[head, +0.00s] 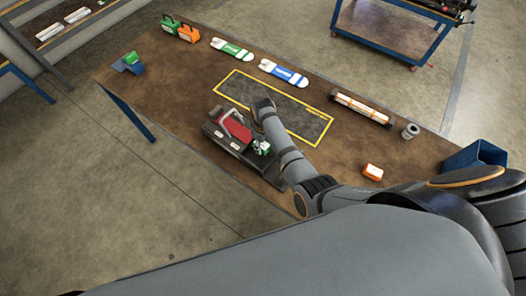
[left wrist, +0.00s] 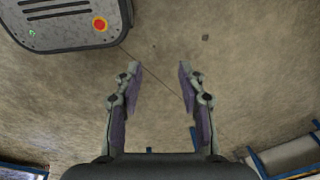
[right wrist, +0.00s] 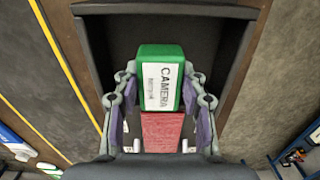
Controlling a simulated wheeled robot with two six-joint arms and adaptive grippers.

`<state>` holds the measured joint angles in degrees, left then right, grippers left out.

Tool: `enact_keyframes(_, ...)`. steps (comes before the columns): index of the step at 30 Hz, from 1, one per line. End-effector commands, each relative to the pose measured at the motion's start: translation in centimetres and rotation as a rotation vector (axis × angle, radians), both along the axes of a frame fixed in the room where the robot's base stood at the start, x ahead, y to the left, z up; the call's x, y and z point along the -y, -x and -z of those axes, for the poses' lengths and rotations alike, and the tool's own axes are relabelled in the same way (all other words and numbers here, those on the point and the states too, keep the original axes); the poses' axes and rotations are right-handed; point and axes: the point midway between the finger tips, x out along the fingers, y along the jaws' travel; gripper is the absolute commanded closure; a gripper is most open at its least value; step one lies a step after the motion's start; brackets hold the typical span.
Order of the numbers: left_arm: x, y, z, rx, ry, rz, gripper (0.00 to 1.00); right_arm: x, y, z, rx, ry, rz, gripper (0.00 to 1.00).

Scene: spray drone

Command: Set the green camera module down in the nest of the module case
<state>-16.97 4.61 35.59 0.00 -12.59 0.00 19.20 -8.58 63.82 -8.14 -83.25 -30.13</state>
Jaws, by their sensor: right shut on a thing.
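The green camera module (right wrist: 160,75) with a white CAMERA label shows in the right wrist view between the fingers of my right gripper (right wrist: 162,95), which is shut on it. A dark, high-walled recess of the module case (right wrist: 165,22) lies around and behind it. A red block shows just below the module; I cannot tell if the module touches the case. In the head view the dark case (head: 220,139) sits at the table's near edge, with my right gripper (head: 262,147) at its right part. My left gripper (left wrist: 158,80) is open and empty above the floor.
A red piece (head: 236,128) lies at the left part of the case. A yellow-outlined area (head: 285,105) is just behind. Green and blue-labelled packs, a rod tray (head: 362,108), a grey cup (head: 410,131), an orange block (head: 372,172) and a blue bin (head: 470,158) stand around.

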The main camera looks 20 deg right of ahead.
Motion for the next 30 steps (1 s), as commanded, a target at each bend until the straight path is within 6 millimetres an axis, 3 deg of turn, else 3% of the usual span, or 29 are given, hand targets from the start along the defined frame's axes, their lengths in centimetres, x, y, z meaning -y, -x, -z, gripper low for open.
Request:
enact_keyframes(3, 0.3, -2.2, 1.6, 0.034, 0.004, 0.0, 0.6, 0.0, 0.1, 1.7, -0.001, -0.001, 0.0, 0.97)
enact_keyframes(8, 0.3, -0.9, 4.3, 0.013, 0.003, -0.001, 0.6, 0.0, 0.1, 4.0, 0.0, 0.0, 0.0, 0.97)
enact_keyframes(13, 0.3, 1.7, 4.1, -0.026, 0.003, -0.002, 0.6, 0.0, 0.0, 3.5, 0.0, 0.0, 0.0, 0.97)
enact_keyframes(19, 0.2, 1.2, 4.2, -0.018, 0.002, -0.001, 0.6, 0.0, 0.1, 3.8, -0.001, -0.001, 0.0, 0.97)
enact_keyframes(20, 0.1, 1.0, 4.2, -0.015, 0.002, -0.001, 0.6, 0.0, 0.1, 3.9, -0.001, -0.001, 0.0, 0.57)
enact_keyframes(25, 0.0, 0.0, 4.0, 0.001, 0.0, 0.0, 0.6, 0.0, 0.1, 3.8, -0.001, -0.001, 0.0, 0.36)
enact_keyframes(30, 0.0, -0.1, 4.0, 0.003, 0.0, 0.0, 0.6, 0.0, 0.1, 3.8, -0.001, 0.0, 0.0, 0.36)
